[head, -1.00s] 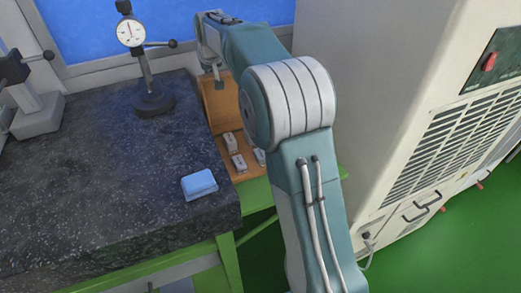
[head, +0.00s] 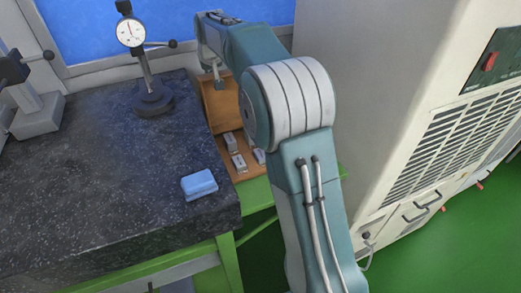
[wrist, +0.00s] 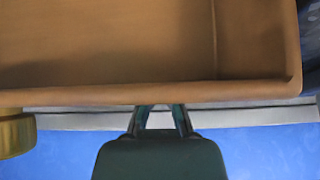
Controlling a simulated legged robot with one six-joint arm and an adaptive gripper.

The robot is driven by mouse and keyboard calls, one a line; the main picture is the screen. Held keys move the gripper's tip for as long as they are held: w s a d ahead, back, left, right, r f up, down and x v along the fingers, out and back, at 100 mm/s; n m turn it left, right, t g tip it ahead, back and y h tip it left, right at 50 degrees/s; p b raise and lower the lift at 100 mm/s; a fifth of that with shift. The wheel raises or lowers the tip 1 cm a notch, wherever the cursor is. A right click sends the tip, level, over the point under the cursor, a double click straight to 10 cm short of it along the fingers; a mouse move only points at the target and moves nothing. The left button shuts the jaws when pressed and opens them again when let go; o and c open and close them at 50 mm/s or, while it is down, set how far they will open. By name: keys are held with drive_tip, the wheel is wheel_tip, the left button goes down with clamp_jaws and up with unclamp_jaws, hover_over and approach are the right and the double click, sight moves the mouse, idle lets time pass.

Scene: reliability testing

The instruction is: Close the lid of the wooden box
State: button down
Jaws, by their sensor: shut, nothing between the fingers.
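The wooden box (head: 243,173) sits beside the dark stone slab, with small grey-and-white pieces in it. Its lid (head: 214,105) stands open at the back, and the arm hides the box's right part. My gripper (head: 219,84) is at the lid's upper edge in the head view. In the wrist view, the lid (wrist: 110,45) fills the top with its recessed inner side and rim. My gripper (wrist: 161,108) is shut and empty, its fingertips meeting the rim's outline. I cannot tell whether they touch it.
A blue block (head: 199,184) lies on the stone slab (head: 110,180) left of the box. A dial gauge on a stand (head: 152,95) is at the back left. A beige cabinet (head: 385,100) stands close on the right. The window frame (head: 185,58) is behind the lid.

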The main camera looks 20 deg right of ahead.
sight(216, 97)
drive_tip(key=shift+s, duration=0.1)
drive_tip(key=shift+s+f, duration=0.15)
drive_tip(key=shift+s, duration=0.8)
drive_tip(key=shift+s+f, duration=0.1)
drive_tip(key=shift+s, duration=5.75)
wheel_tip(216, 97, up, 10)
drive_tip(key=shift+w+f, duration=0.2)
drive_tip(key=shift+w, duration=0.1)
